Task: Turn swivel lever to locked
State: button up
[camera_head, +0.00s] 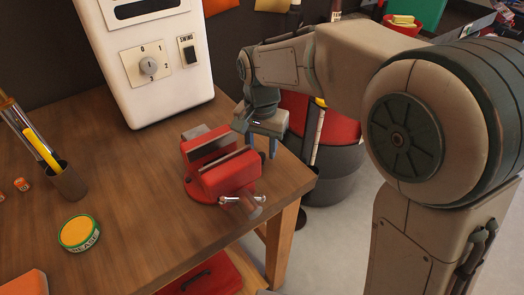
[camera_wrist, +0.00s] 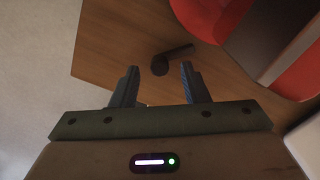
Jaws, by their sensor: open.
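The red bench vise (camera_head: 225,172) stands on the wooden workbench near its right corner. It also shows in the wrist view as red parts (camera_wrist: 203,18) at the top right. A short dark lever (camera_wrist: 176,57) with a rounded end lies over the bench beside the vise; I take it for the swivel lever. It points up and right in the wrist view, just beyond the gap between my fingertips. My gripper (camera_head: 261,150) points down on the far right side of the vise. Its fingers (camera_wrist: 158,76) are open, with nothing between them. The lever cannot be made out in the head view.
A white machine (camera_head: 160,75) with a dial stands behind the vise. A grease tin (camera_head: 79,233) and a pen cup (camera_head: 68,184) are on the left of the workbench (camera_head: 140,180). A red-and-grey drum (camera_head: 340,165) stands past the bench's right edge.

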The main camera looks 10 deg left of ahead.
jog(key=shift+f, duration=1)
grip_shut()
